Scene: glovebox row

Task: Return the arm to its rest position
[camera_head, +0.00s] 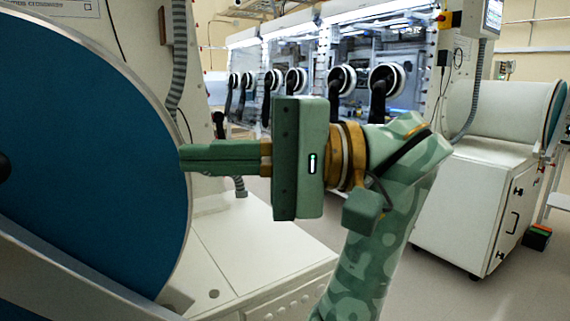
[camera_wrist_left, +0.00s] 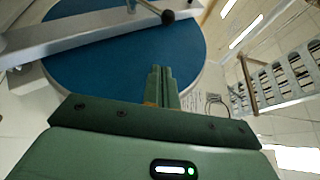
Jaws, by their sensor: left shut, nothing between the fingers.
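My left gripper (camera_head: 184,158) is green with camouflage-patterned arm links behind it. In the head view it points to the left, its fingers together and empty. Its fingertips overlap the right edge of a large round blue door (camera_head: 90,150); I cannot tell whether they touch it. In the left wrist view the shut fingers (camera_wrist_left: 161,72) point towards the blue door (camera_wrist_left: 100,50), with nothing between them. My right gripper is in neither view.
A white ledge (camera_head: 250,255) lies below the gripper. A row of glass-fronted gloveboxes (camera_head: 330,70) with round ports stands at the back. A white cabinet (camera_head: 465,200) stands at the right, with clear floor (camera_head: 420,290) in front of it. A metal bar (camera_head: 80,275) crosses the blue door.

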